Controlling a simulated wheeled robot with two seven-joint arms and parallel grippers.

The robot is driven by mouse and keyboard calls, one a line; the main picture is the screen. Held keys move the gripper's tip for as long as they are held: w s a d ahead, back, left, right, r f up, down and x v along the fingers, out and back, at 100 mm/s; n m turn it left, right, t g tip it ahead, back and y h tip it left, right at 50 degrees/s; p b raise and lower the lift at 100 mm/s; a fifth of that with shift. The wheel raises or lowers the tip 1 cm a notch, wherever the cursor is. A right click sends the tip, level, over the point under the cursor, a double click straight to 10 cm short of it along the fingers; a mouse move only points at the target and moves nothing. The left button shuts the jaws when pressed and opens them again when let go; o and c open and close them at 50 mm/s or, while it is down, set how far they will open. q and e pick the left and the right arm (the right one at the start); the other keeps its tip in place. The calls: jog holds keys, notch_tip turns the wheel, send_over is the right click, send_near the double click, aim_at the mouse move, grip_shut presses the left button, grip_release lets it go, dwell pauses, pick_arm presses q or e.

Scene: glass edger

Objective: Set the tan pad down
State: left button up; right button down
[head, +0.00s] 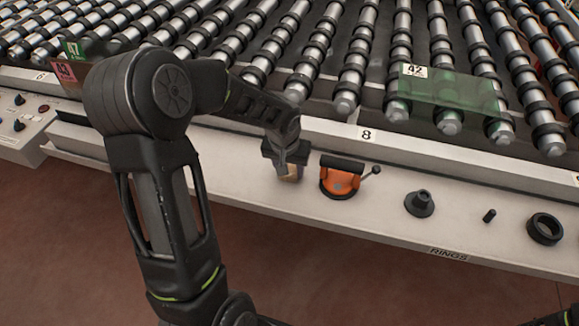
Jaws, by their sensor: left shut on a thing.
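The tan pad (290,174) shows as a small tan patch between the fingers of my left gripper (287,165), low over the white ledge (330,214). My left gripper is shut on the pad and points down. Most of the pad is hidden by the fingers. I cannot tell whether the pad touches the ledge. My right gripper is not in view.
An orange suction cup tool (338,182) with a black handle stands just right of my left gripper. Farther right are a black flanged piece (419,203), a small black peg (489,215) and a black ring (544,229). A roller conveyor with a green glass pane (455,92) lies behind.

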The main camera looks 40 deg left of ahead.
pick_arm(q)
jog(key=shift+f+b, duration=0.2)
jog(key=shift+b, duration=0.1)
jog(key=o, duration=1.3)
jog(key=shift+r, duration=0.1)
jog(key=shift+r, duration=0.1)
jog(key=shift+s+r, duration=0.1)
jog(key=shift+r, duration=0.45)
jog(key=v, duration=1.1)
jog(key=shift+s+d, duration=0.1)
